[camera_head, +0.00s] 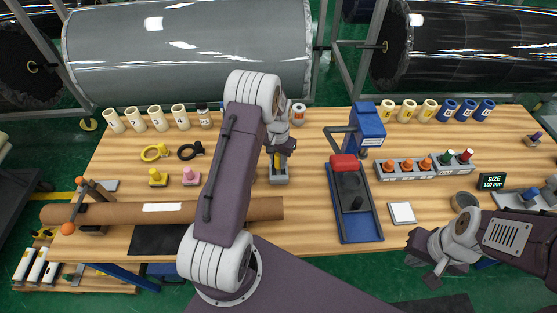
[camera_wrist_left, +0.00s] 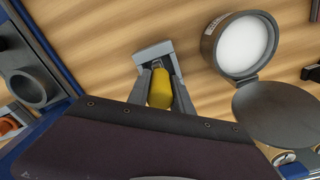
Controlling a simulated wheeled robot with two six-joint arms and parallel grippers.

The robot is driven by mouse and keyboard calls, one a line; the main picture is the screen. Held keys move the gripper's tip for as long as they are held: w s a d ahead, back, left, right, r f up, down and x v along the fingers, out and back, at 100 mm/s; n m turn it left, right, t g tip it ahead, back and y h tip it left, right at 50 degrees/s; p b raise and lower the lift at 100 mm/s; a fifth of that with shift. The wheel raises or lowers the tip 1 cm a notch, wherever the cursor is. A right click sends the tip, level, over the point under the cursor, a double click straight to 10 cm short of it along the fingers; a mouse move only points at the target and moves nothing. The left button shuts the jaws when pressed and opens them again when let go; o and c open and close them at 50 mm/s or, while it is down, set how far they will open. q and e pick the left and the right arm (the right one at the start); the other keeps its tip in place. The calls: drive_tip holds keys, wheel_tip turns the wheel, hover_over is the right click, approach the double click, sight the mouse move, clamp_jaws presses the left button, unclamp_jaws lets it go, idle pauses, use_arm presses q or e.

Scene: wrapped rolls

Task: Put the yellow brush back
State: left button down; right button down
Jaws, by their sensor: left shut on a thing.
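The yellow brush (camera_wrist_left: 160,90) is between the two fingers of my left gripper (camera_wrist_left: 162,98) in the left wrist view, which is shut on it. A grey holder (camera_wrist_left: 152,54) is right beyond the fingertips. In the head view my left gripper (camera_head: 280,160) is over the grey holder (camera_head: 279,179) in the middle of the bench, with a bit of yellow between its fingers. The brush's lower end is hidden, so I cannot tell whether it touches the holder. My right gripper (camera_head: 432,279) is at the bench's front right, its fingers unclear.
A tin of white stuff (camera_wrist_left: 241,46) with its lid open stands beside the holder. A blue press (camera_head: 352,205) stands to the right, and a long brown roll (camera_head: 130,211) lies at front left. A grey rack (camera_head: 405,171) and a white pad (camera_head: 401,213) are further right.

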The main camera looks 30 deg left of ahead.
use_arm(q)
drive_tip(key=shift+w+f, duration=0.15)
drive_tip(key=shift+f, duration=0.05)
drive_tip(key=shift+f, duration=0.15)
drive_tip(key=c, duration=1.1)
unclamp_jaws()
drive_tip(key=shift+c, duration=0.2)
